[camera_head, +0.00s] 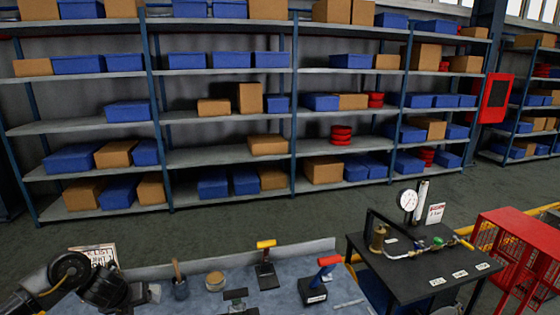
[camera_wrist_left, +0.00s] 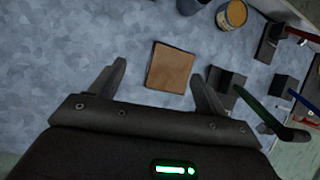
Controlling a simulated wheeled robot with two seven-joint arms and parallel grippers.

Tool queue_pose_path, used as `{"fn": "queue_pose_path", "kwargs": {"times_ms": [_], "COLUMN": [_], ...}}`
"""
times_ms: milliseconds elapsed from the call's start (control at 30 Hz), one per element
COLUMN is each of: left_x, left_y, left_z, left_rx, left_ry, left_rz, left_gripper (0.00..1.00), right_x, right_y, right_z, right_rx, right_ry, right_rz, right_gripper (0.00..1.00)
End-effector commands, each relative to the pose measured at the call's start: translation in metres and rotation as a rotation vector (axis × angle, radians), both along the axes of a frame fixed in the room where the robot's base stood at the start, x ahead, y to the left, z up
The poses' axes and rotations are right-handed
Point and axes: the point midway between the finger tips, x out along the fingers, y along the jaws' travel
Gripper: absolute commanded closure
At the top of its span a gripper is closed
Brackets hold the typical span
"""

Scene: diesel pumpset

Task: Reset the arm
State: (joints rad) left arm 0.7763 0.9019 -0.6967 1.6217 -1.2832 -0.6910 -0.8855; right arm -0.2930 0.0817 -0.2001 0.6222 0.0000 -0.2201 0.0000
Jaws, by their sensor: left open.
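My left arm comes in at the lower left of the head view, and its gripper (camera_head: 150,293) is low over the left part of the blue-grey bench top (camera_head: 205,303). In the left wrist view the gripper (camera_wrist_left: 160,82) has its two fingers wide apart with nothing held. A brown square pad (camera_wrist_left: 170,67) lies on the bench beyond and between the fingertips. My right gripper is in neither view.
A dark cup with a brush (camera_head: 180,287), a round tin (camera_head: 215,281), a yellow-handled stand (camera_head: 265,272) and a red-handled block (camera_head: 314,289) stand on the bench. A black table (camera_head: 425,275) carries a gauge (camera_head: 407,200). A red cage (camera_head: 520,250) stands right; shelves (camera_head: 225,155) are behind.

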Motion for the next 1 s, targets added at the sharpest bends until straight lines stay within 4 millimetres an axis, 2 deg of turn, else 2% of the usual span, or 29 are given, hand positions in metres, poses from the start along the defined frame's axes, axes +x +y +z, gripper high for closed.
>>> {"fn": "queue_pose_path", "kwargs": {"times_ms": [33, 167, 267, 367, 400, 500, 600, 700, 1000], "left_x": [-0.002, -0.009, -0.023, -0.049, -0.064, -0.105, -0.148, -0.186, -0.275], "left_y": [-0.019, -0.068, -0.113, -0.164, -0.181, -0.210, -0.219, -0.215, -0.197], "left_z": [-0.011, -0.033, -0.051, -0.067, -0.071, -0.077, -0.080, -0.083, -0.088], "left_rx": [-0.032, -0.138, -0.261, -0.438, -0.519, -0.711, -0.863, -0.951, -1.032], "left_ry": [-0.013, -0.063, -0.102, -0.130, -0.135, -0.124, -0.093, -0.061, 0.011], "left_rz": [0.012, 0.083, 0.183, 0.362, 0.462, 0.759, 1.087, 1.367, 1.961], "left_gripper": [0.24, 0.24, 0.24, 0.24, 0.24, 0.24, 0.24, 0.24, 0.24], "right_x": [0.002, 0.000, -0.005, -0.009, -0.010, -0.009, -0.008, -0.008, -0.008], "right_y": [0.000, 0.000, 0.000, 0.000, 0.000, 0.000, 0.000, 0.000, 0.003], "right_z": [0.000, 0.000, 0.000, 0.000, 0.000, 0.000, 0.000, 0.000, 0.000], "right_rx": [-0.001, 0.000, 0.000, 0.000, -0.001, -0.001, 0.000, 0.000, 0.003], "right_ry": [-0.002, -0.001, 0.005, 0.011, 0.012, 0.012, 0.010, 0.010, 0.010], "right_rz": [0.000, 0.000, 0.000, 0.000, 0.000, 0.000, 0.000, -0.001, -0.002], "right_gripper": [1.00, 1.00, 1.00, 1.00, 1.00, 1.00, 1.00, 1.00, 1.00]}}
